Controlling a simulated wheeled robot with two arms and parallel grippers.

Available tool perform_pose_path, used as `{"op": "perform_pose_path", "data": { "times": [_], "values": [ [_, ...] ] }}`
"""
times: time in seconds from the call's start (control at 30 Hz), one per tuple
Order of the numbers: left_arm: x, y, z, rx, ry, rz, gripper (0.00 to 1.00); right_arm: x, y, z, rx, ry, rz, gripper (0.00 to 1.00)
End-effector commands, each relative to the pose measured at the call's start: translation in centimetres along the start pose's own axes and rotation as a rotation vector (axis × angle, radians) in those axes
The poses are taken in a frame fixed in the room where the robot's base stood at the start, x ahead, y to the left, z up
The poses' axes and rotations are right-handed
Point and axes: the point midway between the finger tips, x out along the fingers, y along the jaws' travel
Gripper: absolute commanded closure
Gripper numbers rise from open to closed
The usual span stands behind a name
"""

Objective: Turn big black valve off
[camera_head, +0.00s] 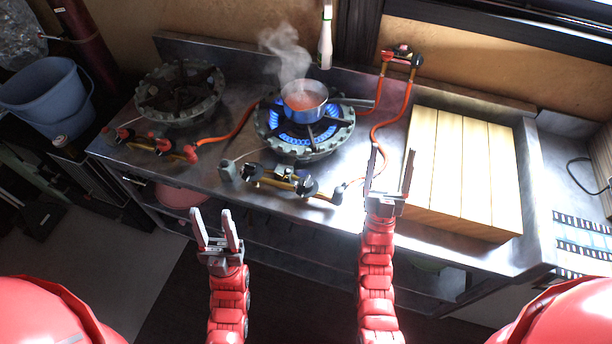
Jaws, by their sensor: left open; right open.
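A gas burner (262,129) with lit blue flames stands in the middle of the metal counter. A small steaming pot (304,108) with red contents sits on it. In front of the burner is a brass gas pipe (278,183) with dark valve handles; a larger black valve (307,187) shows near its right end. My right gripper (390,170) is open and empty, upright at the counter's front edge, right of the valves. My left gripper (215,222) is open and empty, in front of the counter and lower left of the valves.
An unlit burner (180,92) with red-handled valves (150,142) stands at the left. Orange hoses (399,112) run to a wall tap. A slatted wooden board (462,165) lies right of my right gripper. A white bottle (325,40) stands behind the pot.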

Motion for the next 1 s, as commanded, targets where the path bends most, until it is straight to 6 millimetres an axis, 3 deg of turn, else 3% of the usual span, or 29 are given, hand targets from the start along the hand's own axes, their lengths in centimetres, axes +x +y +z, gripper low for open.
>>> {"op": "perform_pose_path", "data": {
  "times": [0.03, 0.2, 0.33, 0.47, 0.53, 0.63, 0.8, 0.9, 1.0],
  "values": [
    [1.0, -0.1, -0.2, 0.000, 0.000, 0.000, 0.50, 2.5, -0.2, 3.4, -0.024, -0.102, 0.020, 0.19],
    [2.5, -0.1, -0.4, 0.000, 0.000, 0.000, 0.50, 6.6, -3.0, 16.3, -0.063, -0.529, 0.001, 0.19],
    [3.6, -0.2, -0.6, 0.000, 0.000, 0.000, 0.50, 8.1, -7.5, 23.4, -0.057, -0.831, -0.109, 0.19],
    [4.8, -0.2, -0.8, 0.000, 0.000, 0.000, 0.50, 9.0, -13.3, 27.1, -0.046, -1.092, -0.305, 0.19],
    [5.4, -0.3, -0.9, 0.000, 0.000, 0.000, 0.50, 9.0, -16.6, 27.7, -0.046, -1.217, -0.442, 0.19],
    [6.1, -0.3, -1.0, 0.000, 0.000, 0.000, 0.50, 8.4, -20.4, 27.1, -0.060, -1.364, -0.653, 0.19],
    [6.9, -0.3, -1.2, 0.000, 0.000, 0.000, 0.50, 6.5, -24.5, 23.3, -0.126, -1.554, -1.039, 0.19],
    [7.1, -0.3, -1.2, 0.000, 0.000, 0.000, 0.50, 4.5, -25.0, 19.5, -0.208, -1.665, -1.316, 0.19],
    [7.1, -0.3, -1.2, 0.000, 0.000, 0.000, 0.50, 2.8, -23.7, 15.5, -0.308, -1.758, -1.572, 0.19]
  ]
}}
